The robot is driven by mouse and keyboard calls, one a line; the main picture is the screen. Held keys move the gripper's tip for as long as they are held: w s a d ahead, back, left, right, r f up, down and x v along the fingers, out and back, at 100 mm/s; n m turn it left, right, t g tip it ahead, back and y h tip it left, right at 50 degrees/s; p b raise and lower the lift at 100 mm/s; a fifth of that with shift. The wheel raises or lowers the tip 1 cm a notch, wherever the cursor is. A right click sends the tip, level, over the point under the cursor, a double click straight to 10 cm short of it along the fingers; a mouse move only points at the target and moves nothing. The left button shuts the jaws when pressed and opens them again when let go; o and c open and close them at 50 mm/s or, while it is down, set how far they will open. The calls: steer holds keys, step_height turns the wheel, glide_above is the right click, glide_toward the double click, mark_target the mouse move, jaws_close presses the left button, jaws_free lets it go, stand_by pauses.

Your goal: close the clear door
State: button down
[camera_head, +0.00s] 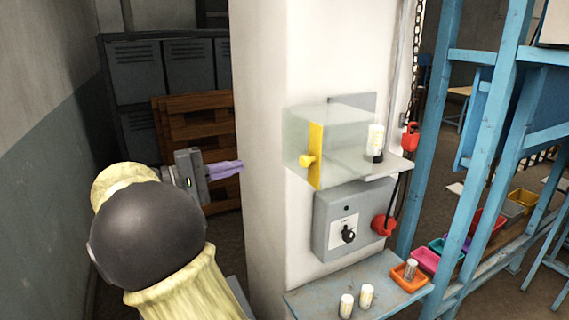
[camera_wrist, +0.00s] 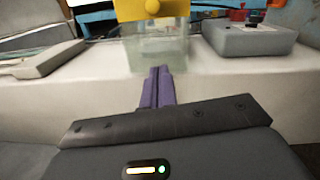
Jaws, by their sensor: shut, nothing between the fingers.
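The clear door (camera_head: 350,130) is a see-through, greenish panel on the side of the white pillar. It has a yellow upright strip (camera_head: 316,150) with a round yellow knob (camera_head: 306,161). I cannot tell exactly how far it stands open. The yellow strip (camera_wrist: 180,12) and knob (camera_wrist: 152,7) show at the top of the wrist view, with clear panel (camera_wrist: 165,52) below them. My gripper (camera_head: 238,165) has purple fingers, shut and empty. It is left of the knob, apart from it in the head view. In the wrist view the fingertips (camera_wrist: 158,70) point toward the clear panel.
A white cylinder (camera_head: 375,138) stands on a small shelf beside the clear panel. A grey switch box (camera_head: 347,220) with a black knob is below. A blue ledge (camera_head: 325,297) holds white cylinders. A blue frame (camera_head: 490,130) stands right, wooden pallets (camera_head: 190,130) behind my gripper.

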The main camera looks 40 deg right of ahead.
steer(key=p, duration=0.4)
glide_toward(308, 155)
steer(key=w+d, duration=0.3)
steer(key=d, duration=0.1)
steer(key=s, duration=0.1)
steer(key=s+p, duration=0.1)
steer(key=s, duration=0.1)
steer(key=shift+s+d, duration=0.25)
steer(key=shift+s, duration=0.05)
